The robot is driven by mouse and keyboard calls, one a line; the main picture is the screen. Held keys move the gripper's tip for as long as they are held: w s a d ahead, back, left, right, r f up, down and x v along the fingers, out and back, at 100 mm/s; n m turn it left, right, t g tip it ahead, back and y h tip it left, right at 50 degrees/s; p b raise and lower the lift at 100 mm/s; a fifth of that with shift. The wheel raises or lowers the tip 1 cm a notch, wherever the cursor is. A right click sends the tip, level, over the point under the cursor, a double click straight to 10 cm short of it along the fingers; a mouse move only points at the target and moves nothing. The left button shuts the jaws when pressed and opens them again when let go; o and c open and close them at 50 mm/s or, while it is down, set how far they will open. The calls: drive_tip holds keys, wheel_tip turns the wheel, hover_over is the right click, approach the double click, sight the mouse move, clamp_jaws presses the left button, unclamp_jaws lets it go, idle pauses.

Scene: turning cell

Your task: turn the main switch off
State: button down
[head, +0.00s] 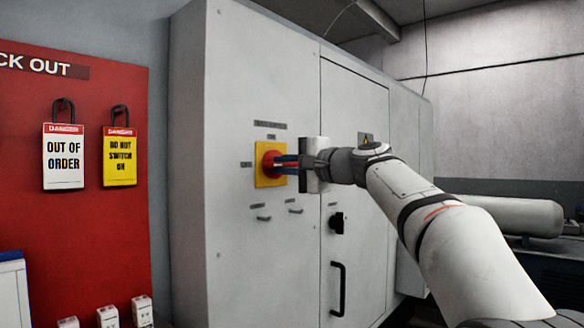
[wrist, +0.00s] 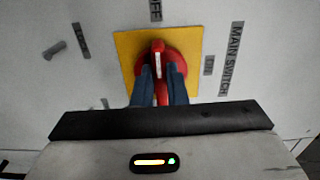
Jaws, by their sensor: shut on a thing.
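The main switch (head: 269,158) is a red rotary knob on a yellow plate (head: 266,181) on the grey cabinet. In the wrist view its red handle (wrist: 158,58) carries a white mark at the end toward the partly cut-off OFF label (wrist: 155,10). The handle lies in line with that label, which is left of the knob in the head view. The ON label (wrist: 208,65) is a quarter turn from the mark. My gripper (head: 281,161) faces the panel, its two blue-grey fingers shut on the handle, one on each side. The fingers hide part of the handle.
The cabinet (head: 235,90) has a black door handle (head: 338,288) and a black latch (head: 337,223) below the switch. A red lockout board (head: 100,230) with two tagged padlocks hangs at left. A white cylinder (head: 510,215) lies at right behind my arm.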

drive_tip(key=shift+r, duration=0.2)
drive_tip(key=c, duration=1.6)
unclamp_jaws()
drive_tip(key=shift+a+f, duration=0.1)
drive_tip(key=shift+a, duration=0.1)
drive_tip(key=shift+c, duration=0.2)
drive_tip(key=shift+o, duration=0.9)
drive_tip(key=shift+d, duration=0.1)
drive_tip(key=shift+f, duration=0.1)
drive_tip(key=b+v, duration=0.1)
drive_tip(key=v, duration=0.6)
drive_tip(key=shift+s+d, duration=0.25)
